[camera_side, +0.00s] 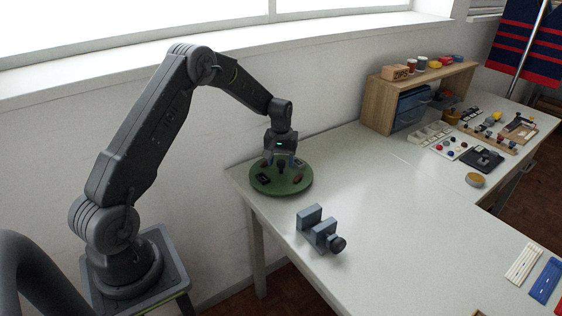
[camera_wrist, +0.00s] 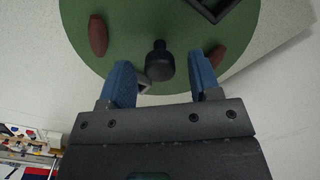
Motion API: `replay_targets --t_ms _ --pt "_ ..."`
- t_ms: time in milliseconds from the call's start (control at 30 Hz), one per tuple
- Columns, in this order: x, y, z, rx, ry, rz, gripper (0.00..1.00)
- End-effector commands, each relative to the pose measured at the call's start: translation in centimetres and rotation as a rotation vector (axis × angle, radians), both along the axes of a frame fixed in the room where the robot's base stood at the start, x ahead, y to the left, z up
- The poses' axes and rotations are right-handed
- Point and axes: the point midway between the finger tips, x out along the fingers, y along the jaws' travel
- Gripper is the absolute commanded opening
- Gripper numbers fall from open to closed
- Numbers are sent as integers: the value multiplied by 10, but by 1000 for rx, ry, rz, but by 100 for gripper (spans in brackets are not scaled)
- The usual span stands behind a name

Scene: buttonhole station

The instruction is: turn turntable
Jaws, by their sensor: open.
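The turntable (camera_side: 270,187) is a round green disc at the left end of the white table. It carries a dark knob (camera_wrist: 160,62), a black square frame (camera_side: 263,178) and reddish-brown pieces (camera_side: 297,178). The green disc (camera_wrist: 130,20) also fills much of the wrist view. My gripper (camera_side: 281,164) points down over the disc. Its blue fingers (camera_wrist: 163,78) are apart, with the knob showing between and slightly beyond them. I cannot tell whether either finger touches the knob. Part of a grey piece is hidden behind the left finger in the wrist view.
A grey-blue vise (camera_side: 318,230) with a dark round handle stands in front of the turntable. A wooden shelf (camera_side: 378,103) stands at the back right, with trays of small parts (camera_side: 440,140) beside it. The table's middle is clear.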

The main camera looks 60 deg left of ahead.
Motion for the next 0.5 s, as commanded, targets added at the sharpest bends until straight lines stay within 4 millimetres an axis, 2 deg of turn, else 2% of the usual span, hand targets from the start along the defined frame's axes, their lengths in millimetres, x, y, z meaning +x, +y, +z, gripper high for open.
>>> replay_targets --t_ms 367,500 --pt "0 0 -6 -1 1 0 57" --pt "0 0 -6 0 0 0 44"
